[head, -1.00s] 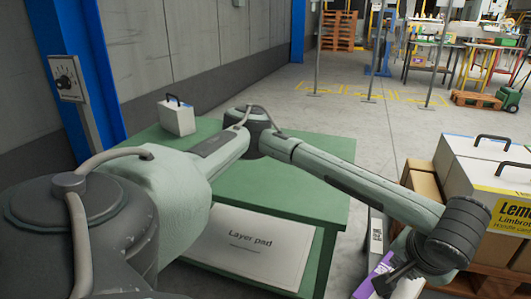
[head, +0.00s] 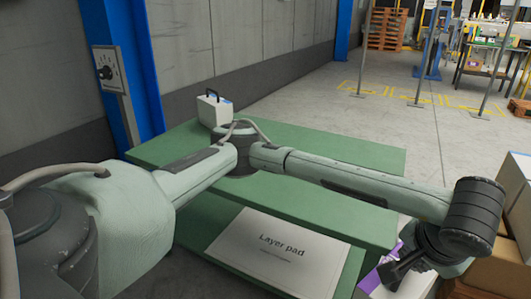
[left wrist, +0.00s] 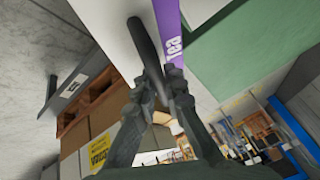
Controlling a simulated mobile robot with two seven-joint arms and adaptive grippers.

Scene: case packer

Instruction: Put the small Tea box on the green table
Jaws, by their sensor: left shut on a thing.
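My left gripper (head: 402,268) is at the lower right of the head view, beside the green table (head: 330,150). It is shut on the dark handle of a white and purple box (head: 371,281). In the left wrist view the fingers (left wrist: 160,82) close around the handle, and the box's purple band (left wrist: 171,32) carries partly visible white letters that look like "Tea". Most of the box is hidden or out of frame in the head view. The green tabletop also shows in the left wrist view (left wrist: 250,50). My right gripper is not in view.
A white case with a black handle (head: 215,111) stands at the table's far left corner. A layer pad (head: 275,250) lies on the lower shelf. Cartons (head: 507,262) stand at the right. The wall and a blue post (head: 130,70) border the left. Much of the tabletop is bare.

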